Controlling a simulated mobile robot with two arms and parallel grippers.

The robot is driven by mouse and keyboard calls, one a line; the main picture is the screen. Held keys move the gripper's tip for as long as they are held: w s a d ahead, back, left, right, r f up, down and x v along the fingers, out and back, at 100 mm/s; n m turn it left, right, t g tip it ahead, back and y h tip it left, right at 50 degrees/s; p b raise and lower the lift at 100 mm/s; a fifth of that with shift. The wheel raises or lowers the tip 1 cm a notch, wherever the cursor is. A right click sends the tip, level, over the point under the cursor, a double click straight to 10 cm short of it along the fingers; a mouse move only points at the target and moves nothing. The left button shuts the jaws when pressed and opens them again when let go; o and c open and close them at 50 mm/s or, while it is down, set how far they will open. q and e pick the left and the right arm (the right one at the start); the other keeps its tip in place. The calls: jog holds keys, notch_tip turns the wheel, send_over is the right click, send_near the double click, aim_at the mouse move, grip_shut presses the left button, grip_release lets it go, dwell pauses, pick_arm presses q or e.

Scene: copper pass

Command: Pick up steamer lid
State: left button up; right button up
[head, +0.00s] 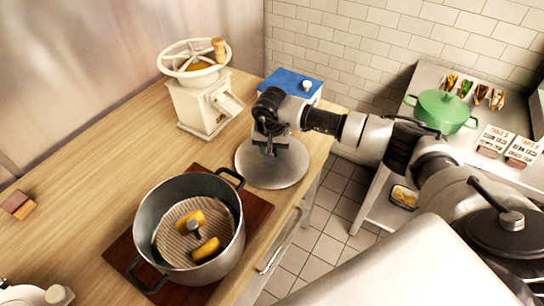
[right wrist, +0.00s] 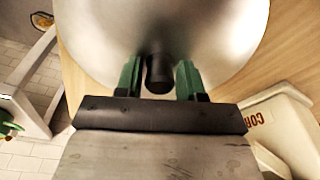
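The steamer lid (head: 272,168) is a round, shiny metal disc with a black knob, at the counter's right edge beyond the pot. It fills the top of the right wrist view (right wrist: 100,35). My right gripper (head: 268,147) is above the lid. In the right wrist view its green fingertips (right wrist: 159,80) stand on both sides of the black knob (right wrist: 159,72), with narrow gaps showing. The dark pot (head: 190,270) stands uncovered, with a ribbed rack and two yellow pieces inside. My left gripper is not in view.
The pot is on a dark red board (head: 258,215). A white hand mill (head: 200,105) stands behind it, and a blue-topped box (head: 293,80) is behind the lid. A green pot (head: 441,110) stands on a separate table at right.

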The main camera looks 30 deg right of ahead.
jog(key=c, duration=0.6)
